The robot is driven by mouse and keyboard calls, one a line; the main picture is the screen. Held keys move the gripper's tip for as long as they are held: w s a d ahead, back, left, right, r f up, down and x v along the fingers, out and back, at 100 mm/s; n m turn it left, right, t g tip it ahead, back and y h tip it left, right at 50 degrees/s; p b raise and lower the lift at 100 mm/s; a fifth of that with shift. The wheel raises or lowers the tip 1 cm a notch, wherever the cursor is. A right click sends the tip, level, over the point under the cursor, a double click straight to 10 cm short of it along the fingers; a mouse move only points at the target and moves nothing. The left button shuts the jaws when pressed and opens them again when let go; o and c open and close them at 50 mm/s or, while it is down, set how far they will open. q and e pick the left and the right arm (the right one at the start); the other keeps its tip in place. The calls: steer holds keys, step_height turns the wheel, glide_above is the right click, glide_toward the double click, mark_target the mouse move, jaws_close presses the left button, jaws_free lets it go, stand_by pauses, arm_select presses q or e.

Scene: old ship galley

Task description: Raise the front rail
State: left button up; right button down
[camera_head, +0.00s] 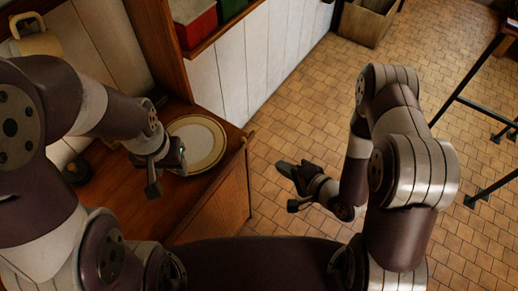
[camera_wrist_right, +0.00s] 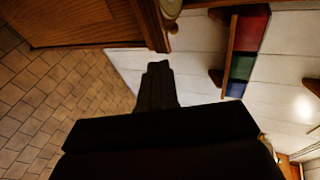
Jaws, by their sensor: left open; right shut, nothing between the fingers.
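A wooden counter (camera_head: 222,205) stands at the left in the head view. Its front edge faces the tiled floor, and a small raised wooden piece shows at its far corner. I cannot clearly make out a separate front rail along this edge. My left gripper (camera_head: 166,178) is open and empty, over the counter beside the plate. My right gripper (camera_head: 288,187) is shut and empty, in the air over the floor, to the right of the counter and apart from it. Its dark fingers (camera_wrist_right: 158,88) show in the right wrist view, with the counter (camera_wrist_right: 75,20) beyond.
A round cream plate (camera_head: 197,143) lies on the counter. A shelf with red (camera_head: 195,22) and green boxes is on the white plank wall. A bin (camera_head: 368,20) stands at the back. Dark metal rails (camera_head: 468,80) stand at the right. The tiled floor between is clear.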

mark_target(243, 140)
steer(key=a+r+p+x, duration=0.1)
steer(key=r+p+x, duration=0.1)
steer(key=x, duration=1)
steer(key=shift+w+p, duration=0.4)
steer(key=shift+p, duration=0.45)
steer(key=shift+a+f, duration=0.1)
steer(key=shift+w+a+r+b, duration=0.3)
steer(key=shift+w+a+b, duration=0.3)
steer(key=shift+a+b, duration=0.05)
steer(key=shift+d+r, duration=0.1)
steer(key=shift+r, duration=0.15)
